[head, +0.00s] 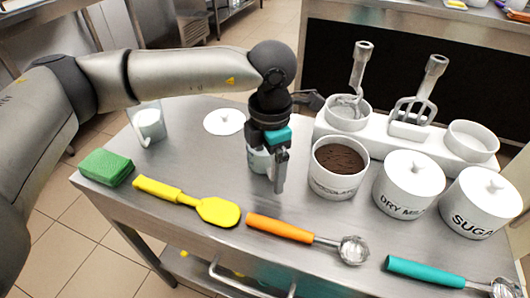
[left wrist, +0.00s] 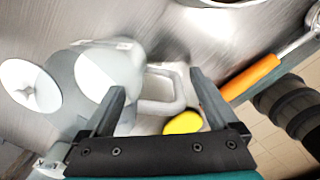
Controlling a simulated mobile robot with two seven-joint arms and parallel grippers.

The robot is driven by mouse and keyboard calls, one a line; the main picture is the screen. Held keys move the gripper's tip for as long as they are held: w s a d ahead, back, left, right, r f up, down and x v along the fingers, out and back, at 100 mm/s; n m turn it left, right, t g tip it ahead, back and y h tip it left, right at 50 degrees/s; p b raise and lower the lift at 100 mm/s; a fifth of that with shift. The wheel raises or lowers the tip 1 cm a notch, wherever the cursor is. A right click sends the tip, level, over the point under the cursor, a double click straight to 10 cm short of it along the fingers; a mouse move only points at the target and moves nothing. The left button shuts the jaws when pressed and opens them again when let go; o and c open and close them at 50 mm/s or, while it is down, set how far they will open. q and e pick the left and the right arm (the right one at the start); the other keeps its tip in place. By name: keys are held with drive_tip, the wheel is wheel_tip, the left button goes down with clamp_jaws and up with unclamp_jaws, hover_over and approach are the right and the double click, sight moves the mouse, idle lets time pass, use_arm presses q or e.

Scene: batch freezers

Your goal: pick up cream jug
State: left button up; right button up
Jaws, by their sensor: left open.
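A clear jug with white contents (head: 257,158) stands on the steel table, partly hidden behind my left gripper (head: 273,178). In the left wrist view a jug with a white inside (left wrist: 98,78) shows close up, with its pale loop handle (left wrist: 170,92) toward the fingers. My left gripper (left wrist: 157,84) is open, its fingers pointing down, and the handle appears between or just below them. Contact cannot be told. A second clear vessel with white contents (head: 149,124) stands at the table's far left. No label shows which one is cream. My right gripper is not in view.
A round white lid (head: 224,121) lies behind the gripper. A green sponge (head: 105,167), yellow spatula (head: 180,198) and orange scoop (head: 280,228) lie in front.

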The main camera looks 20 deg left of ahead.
use_arm(q)
drive_tip(key=shift+f, duration=0.25)
clamp_jaws()
idle(0.7)
drive_tip(key=shift+r, duration=0.1)
